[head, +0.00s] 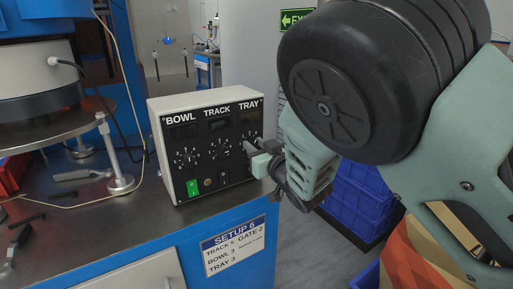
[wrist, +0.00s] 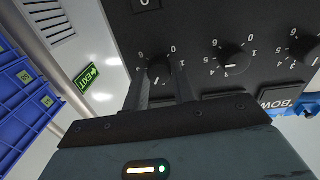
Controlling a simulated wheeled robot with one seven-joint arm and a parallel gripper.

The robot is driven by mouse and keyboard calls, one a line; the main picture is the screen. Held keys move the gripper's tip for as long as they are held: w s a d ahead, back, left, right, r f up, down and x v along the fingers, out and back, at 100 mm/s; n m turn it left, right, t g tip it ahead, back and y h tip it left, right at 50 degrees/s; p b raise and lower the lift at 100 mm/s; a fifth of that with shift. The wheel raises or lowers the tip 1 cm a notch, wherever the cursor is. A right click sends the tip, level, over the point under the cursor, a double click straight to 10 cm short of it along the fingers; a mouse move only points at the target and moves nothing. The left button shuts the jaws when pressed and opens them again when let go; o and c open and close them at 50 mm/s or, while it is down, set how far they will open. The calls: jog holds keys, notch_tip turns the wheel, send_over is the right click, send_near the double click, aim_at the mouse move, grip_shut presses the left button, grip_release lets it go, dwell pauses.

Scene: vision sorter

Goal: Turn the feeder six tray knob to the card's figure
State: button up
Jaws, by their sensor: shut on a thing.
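The control box (head: 205,145) has a black face with three dials labelled BOWL, TRACK and TRAY. In the wrist view, the fingers of my gripper (wrist: 165,90) are shut on the tray knob (wrist: 160,70), at the left of the row. The setup card (head: 234,245) on the blue cabinet front reads SETUP 6, with TRACK 5, GATE 2, BOWL 3, TRAY 3.
The track knob (wrist: 234,62) and bowl knob (wrist: 306,50) sit beside the gripped one. A green switch (head: 193,188) is low on the box. A metal stand (head: 119,180) and loose tools lie left on the dark bench. Blue crates (head: 358,200) stand right, behind my arm.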

jog(key=n+b, duration=0.1)
jog(key=n, duration=0.5)
dwell(0.6)
jog(key=o, duration=1)
jog(key=shift+s, duration=0.1)
jog(key=v, duration=1.7)
jog(key=shift+d+f, duration=0.15)
jog(key=shift+f, duration=0.1)
